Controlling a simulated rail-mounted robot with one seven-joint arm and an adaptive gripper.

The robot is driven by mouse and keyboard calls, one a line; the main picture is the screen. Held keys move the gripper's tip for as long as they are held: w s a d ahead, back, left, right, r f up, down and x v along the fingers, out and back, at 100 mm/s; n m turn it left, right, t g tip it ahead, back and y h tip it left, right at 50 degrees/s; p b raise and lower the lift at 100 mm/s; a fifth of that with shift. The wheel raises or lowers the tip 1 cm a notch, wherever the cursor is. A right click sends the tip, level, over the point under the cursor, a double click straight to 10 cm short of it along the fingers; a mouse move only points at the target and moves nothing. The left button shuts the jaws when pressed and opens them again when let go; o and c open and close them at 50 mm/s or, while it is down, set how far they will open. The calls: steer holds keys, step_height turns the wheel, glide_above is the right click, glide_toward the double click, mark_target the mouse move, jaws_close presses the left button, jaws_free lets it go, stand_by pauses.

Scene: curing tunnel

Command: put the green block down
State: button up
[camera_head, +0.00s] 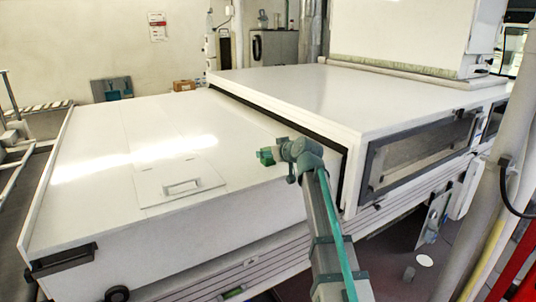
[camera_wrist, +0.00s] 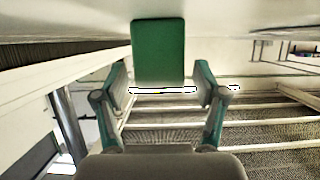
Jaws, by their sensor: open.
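The green block (camera_wrist: 158,52) is upright in the wrist view, straight ahead of my gripper (camera_wrist: 161,76). The two fingers are apart, one on each side of the block, with a gap showing on both sides. The block's top edge overlaps a pale surface, and I cannot tell what it rests on. In the head view my gripper (camera_head: 267,156) is small, over the right part of the low white cover (camera_head: 110,150); I cannot separate the block from the fingers there.
The taller white tunnel housing (camera_head: 300,85) stands just right of and behind my gripper, with a dark-framed window (camera_head: 420,152). A hatch with a handle (camera_head: 181,186) lies on the low cover. Pale bars (camera_wrist: 280,122) run across the wrist view's lower right.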

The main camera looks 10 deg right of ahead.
steer(key=b+v, duration=0.2)
steer(key=v, duration=0.8)
steer(key=shift+s, duration=0.2)
steer(key=shift+d+r, duration=0.1)
steer(key=s+a+f+m+g+h+p, duration=0.1)
steer(key=s+f+g+p, duration=0.3)
steer(key=f, duration=1)
steer(key=s+f+m+g+b, duration=0.15)
steer(key=s+f, duration=0.45)
steer(key=f, duration=0.9)
steer(key=s+a+f+m+g+h+p, duration=0.1)
steer(key=s+f+g+p, duration=0.25)
steer(key=f, duration=1.05)
steer(key=s+f+g+h, duration=0.1)
steer(key=s+f+g, duration=0.2)
steer(key=s+f, duration=0.5)
steer(key=s+a+f+g+h, duration=0.1)
steer(key=s+f+g, duration=0.3)
steer(key=s, duration=1.7)
steer(key=s+f+g, duration=0.3)
steer(key=s+f, duration=1)
steer(key=s, duration=0.2)
steer(key=shift+a+f+m+h, duration=0.3)
steer(key=shift+f+m+h, duration=0.05)
steer(key=shift+f+h, duration=0.05)
